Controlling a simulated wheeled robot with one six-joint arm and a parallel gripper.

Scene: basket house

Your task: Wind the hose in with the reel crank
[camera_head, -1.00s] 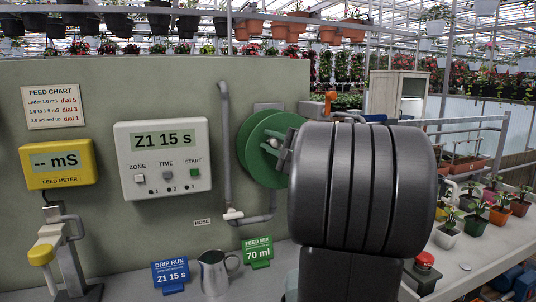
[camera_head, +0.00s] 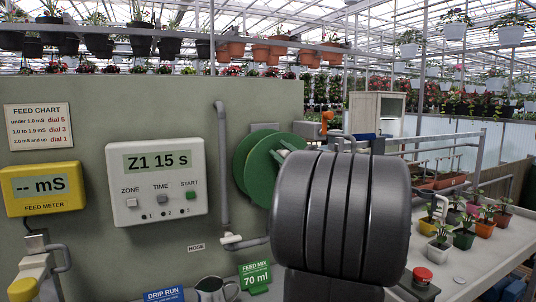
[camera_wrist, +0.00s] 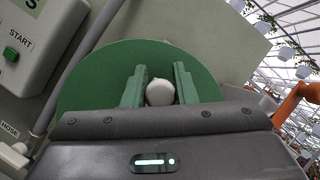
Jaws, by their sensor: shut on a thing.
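The green hose reel (camera_head: 244,160) is mounted on the grey-green panel, and its disc (camera_wrist: 90,78) fills the middle of the wrist view. My gripper (camera_wrist: 160,88) has its two green fingers closed on a pale rounded knob (camera_wrist: 160,93), which appears to be the crank handle, in front of the disc. In the head view my dark wrist covers the right part of the reel, so the knob and most of the crank are hidden. A grey pipe (camera_head: 222,150) runs down the panel left of the reel; no loose hose can be made out.
Left of the reel are a white timer (camera_head: 157,180) reading Z1 15 s and a yellow feed meter (camera_head: 42,188). A metal jug (camera_head: 210,289) and a green 70 ml sign (camera_head: 255,276) stand below. Potted plants and a red button (camera_head: 422,275) are at right.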

